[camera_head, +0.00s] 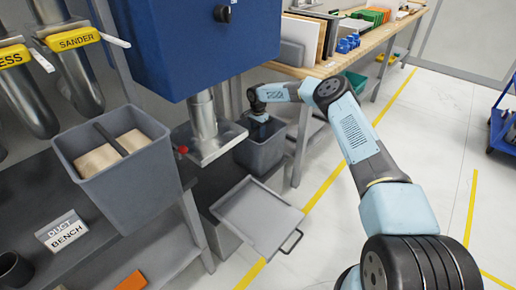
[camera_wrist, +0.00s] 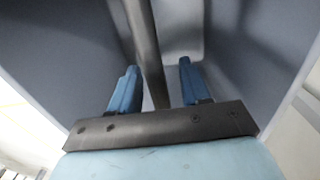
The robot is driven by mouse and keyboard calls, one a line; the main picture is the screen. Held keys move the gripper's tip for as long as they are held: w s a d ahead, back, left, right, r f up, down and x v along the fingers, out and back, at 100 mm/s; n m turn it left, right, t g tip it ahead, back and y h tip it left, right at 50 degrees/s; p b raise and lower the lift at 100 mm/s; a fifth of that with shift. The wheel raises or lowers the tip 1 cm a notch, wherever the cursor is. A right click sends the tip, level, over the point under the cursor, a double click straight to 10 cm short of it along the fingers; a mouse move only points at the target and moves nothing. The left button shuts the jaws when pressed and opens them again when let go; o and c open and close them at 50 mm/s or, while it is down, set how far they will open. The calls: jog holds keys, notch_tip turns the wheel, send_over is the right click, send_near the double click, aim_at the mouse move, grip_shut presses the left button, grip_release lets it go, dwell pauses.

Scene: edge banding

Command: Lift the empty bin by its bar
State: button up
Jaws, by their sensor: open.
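The empty grey bin (camera_head: 258,158) stands beside the metal pipe, below the blue cabinet, in the head view. My gripper (camera_head: 259,116) reaches down into its open top and hides part of the inside. In the wrist view, the bin's grey walls (camera_wrist: 60,45) surround my gripper (camera_wrist: 157,80). The dark bar (camera_wrist: 147,45) runs across the bin between the two blue fingers. The fingers are open, with gaps visible on both sides of the bar. I cannot tell how deep the fingertips reach relative to the bar.
Another grey bin (camera_head: 125,195), with tan contents and a bar, stands on the dark bench at left. The metal pipe (camera_head: 203,120) and its plate are close left of the empty bin. A grey tray (camera_head: 240,215) juts out in front. The wooden workbench (camera_head: 375,50) stands behind.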

jog(key=shift+f, duration=0.25)
grip_shut()
dwell(0.3)
dwell(0.9)
